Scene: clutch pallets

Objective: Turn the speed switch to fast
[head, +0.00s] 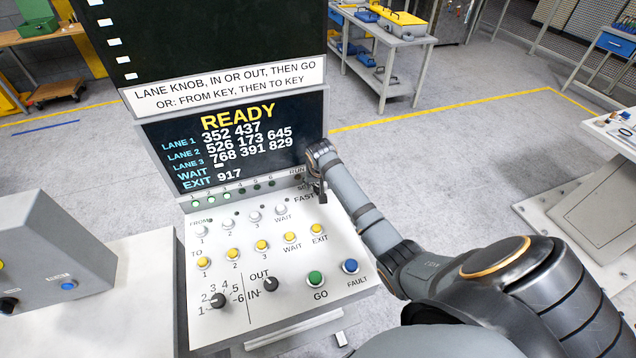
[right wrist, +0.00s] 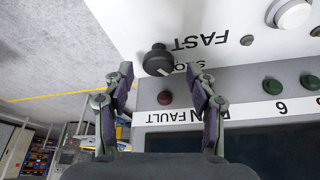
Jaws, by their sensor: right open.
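The speed switch (right wrist: 158,60) is a black knob on the white panel, with FAST and a partly hidden SLOW printed beside it. The white mark on the knob appears to point toward SLOW. My right gripper (right wrist: 160,72) is open, its two fingertips on either side of the knob in the right wrist view; I cannot tell whether they touch it. In the head view my right gripper (head: 319,190) is at the panel's upper right corner and hides the switch, beside the FAST label. My left gripper is not in view.
The control panel (head: 335,240) carries white and yellow buttons, a lane knob (head: 218,300), an IN/OUT knob (head: 270,284), a green GO button (head: 316,278) and a blue FAULT button (head: 350,266). The screen (head: 170,155) above reads READY. A grey box (head: 50,245) stands at left.

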